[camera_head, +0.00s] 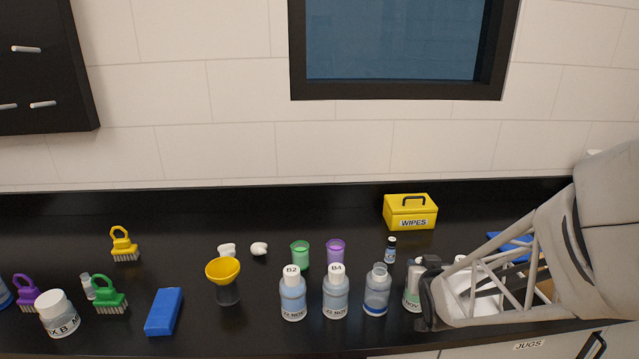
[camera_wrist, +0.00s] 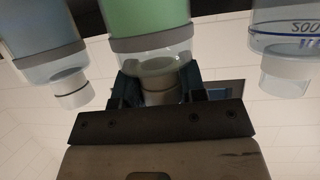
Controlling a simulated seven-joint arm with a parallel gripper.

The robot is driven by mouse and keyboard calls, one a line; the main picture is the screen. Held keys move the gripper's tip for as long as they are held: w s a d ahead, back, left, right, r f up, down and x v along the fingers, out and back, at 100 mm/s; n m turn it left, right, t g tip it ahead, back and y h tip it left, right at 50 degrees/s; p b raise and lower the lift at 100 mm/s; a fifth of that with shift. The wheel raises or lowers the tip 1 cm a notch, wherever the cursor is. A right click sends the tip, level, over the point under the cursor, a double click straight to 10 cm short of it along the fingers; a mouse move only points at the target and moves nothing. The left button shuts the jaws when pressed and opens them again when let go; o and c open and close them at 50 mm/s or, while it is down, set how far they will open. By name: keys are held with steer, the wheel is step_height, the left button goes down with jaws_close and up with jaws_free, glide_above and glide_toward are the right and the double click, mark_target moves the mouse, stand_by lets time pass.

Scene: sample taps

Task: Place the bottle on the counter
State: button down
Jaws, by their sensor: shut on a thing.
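My gripper (camera_head: 425,290) is at the right end of the row of bottles on the black counter (camera_head: 220,338). It is shut on a bottle (camera_head: 413,299) with pale green contents and a label, partly hidden by the gripper. In the wrist view my gripper (camera_wrist: 160,88) has its two dark fingers on either side of the neck of this green bottle (camera_wrist: 148,22). The bottle looks upright in the head view, its base about level with its neighbours. I cannot tell whether it touches the counter.
An open bottle with a blue band (camera_head: 376,291) stands close left, then bottles B4 (camera_head: 336,298) and B2 (camera_head: 292,299). Counter is free between the blue block (camera_head: 164,311) and yellow funnel (camera_head: 223,270).

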steer(key=c, duration=0.7)
jaws_free()
steer(key=shift+r, duration=0.1)
steer(key=v, duration=1.2)
steer(key=shift+r, duration=0.15)
steer(key=s+a+r+g, duration=0.3)
steer(key=s+a+g, duration=0.1)
steer(key=s, duration=0.3)
steer(key=s+a+r+g+y, duration=0.1)
steer(key=s+a+r+g, duration=0.3)
steer(key=s+g, duration=0.3)
steer(key=shift+a+n, duration=0.3)
steer(key=shift+n, duration=0.1)
steer(key=shift+s, duration=0.1)
